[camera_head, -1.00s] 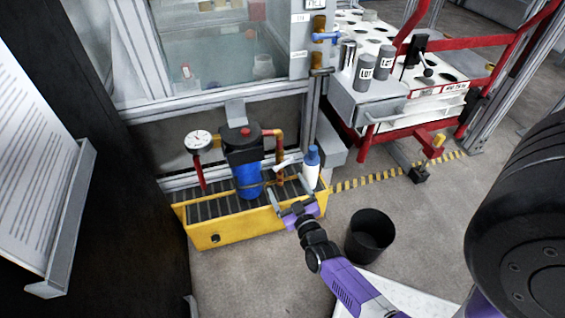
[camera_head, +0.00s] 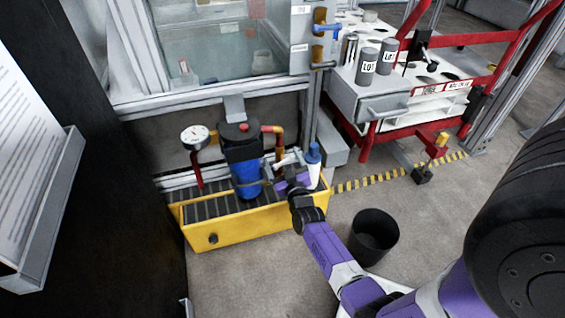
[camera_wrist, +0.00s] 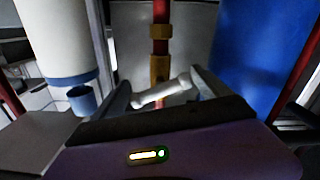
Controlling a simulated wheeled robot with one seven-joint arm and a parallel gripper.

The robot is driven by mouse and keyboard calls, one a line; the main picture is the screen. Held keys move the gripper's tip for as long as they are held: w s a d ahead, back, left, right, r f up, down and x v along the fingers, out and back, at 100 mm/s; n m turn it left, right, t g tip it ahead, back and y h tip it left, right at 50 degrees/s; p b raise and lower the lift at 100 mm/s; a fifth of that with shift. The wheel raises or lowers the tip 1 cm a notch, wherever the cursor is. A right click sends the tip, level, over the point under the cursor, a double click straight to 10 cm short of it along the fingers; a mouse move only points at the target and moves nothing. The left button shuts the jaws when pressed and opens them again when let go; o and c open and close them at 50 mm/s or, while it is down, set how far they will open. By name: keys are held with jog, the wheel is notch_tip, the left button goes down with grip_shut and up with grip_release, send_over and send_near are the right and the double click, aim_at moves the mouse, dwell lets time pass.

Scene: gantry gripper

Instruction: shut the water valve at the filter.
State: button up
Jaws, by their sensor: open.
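The filter is a blue cylinder (camera_head: 247,182) with a black head, standing over a yellow drip tray (camera_head: 240,227). Its white valve lever (camera_head: 288,160) shows just above my gripper (camera_head: 280,180), partly hidden. In the wrist view the white lever (camera_wrist: 163,93) lies roughly crosswise, slightly tilted, in front of a red pipe with brass fittings (camera_wrist: 160,66). My gripper (camera_wrist: 162,84) is open, its fingers at either side of the lever. I cannot tell whether either finger touches it. The blue filter also fills the right of the wrist view (camera_wrist: 247,50).
A white bottle with a blue top (camera_head: 313,165) stands close right of my gripper; it shows at left in the wrist view (camera_wrist: 58,35). A pressure gauge (camera_head: 195,137) is left of the filter. A black bin (camera_head: 373,237) and red-framed cart (camera_head: 425,125) stand to the right.

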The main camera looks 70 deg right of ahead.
jog(key=c, duration=1.1)
jog(key=m+b, duration=0.1)
jog(key=m, duration=0.4)
jog(key=o, duration=1.1)
jog(key=p+v, duration=0.4)
jog(key=v, duration=0.4)
